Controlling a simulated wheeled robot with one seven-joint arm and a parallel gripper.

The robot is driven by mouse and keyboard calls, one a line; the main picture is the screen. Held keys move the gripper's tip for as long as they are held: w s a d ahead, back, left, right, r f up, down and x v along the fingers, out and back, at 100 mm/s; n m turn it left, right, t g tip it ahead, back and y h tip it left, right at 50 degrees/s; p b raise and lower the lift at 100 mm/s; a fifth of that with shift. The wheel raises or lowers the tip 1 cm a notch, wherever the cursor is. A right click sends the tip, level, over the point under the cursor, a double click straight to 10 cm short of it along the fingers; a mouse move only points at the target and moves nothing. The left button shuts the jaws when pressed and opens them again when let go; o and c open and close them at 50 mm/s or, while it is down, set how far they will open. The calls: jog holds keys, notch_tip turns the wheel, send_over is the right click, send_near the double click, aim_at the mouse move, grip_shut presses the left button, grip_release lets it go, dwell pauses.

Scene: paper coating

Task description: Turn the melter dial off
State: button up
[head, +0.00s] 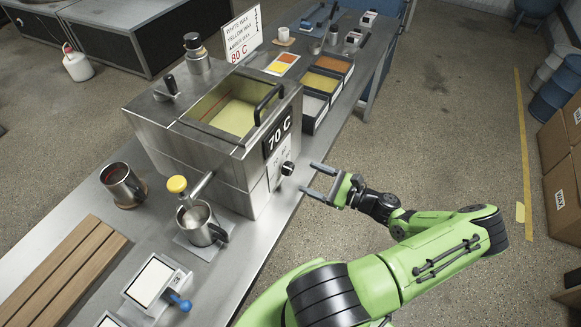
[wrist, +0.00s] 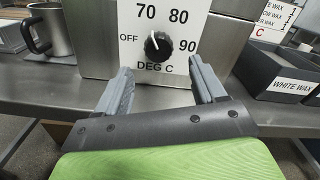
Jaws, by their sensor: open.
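The steel melter (head: 225,130) stands on the bench with a "70 C" sign on its side and yellow wax inside. Its black dial (head: 288,168) is on the front face. In the wrist view the dial (wrist: 157,46) sits among the labels OFF, 70, 80 and 90. Its white mark points up and slightly left, toward 70. My gripper (head: 311,178) is open and empty, just out from the dial. In the wrist view its fingertips (wrist: 158,72) lie either side of and below the dial, apart from it.
A metal jug (head: 202,223) stands under the melter's yellow-knobbed tap (head: 177,184). A steel mug (head: 122,185) is at the left. Wax bins (head: 315,100) stand beyond the melter. The floor to the right of the bench is open, with cardboard boxes (head: 560,190) at the far right.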

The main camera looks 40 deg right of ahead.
aim_at(292, 170)
jog(key=x, duration=0.7)
jog(key=shift+w, duration=0.1)
jog(key=shift+c, duration=0.3)
jog(key=c, duration=0.9)
jog(key=shift+c, duration=0.2)
jog(key=shift+n, duration=0.4)
jog(key=n+b, duration=0.1)
jog(key=n, duration=0.4)
jog(key=shift+f+b, duration=0.1)
jog(key=shift+b, duration=0.3)
jog(key=n+b, duration=0.2)
jog(key=n, duration=0.4)
jog(key=shift+b, duration=0.3)
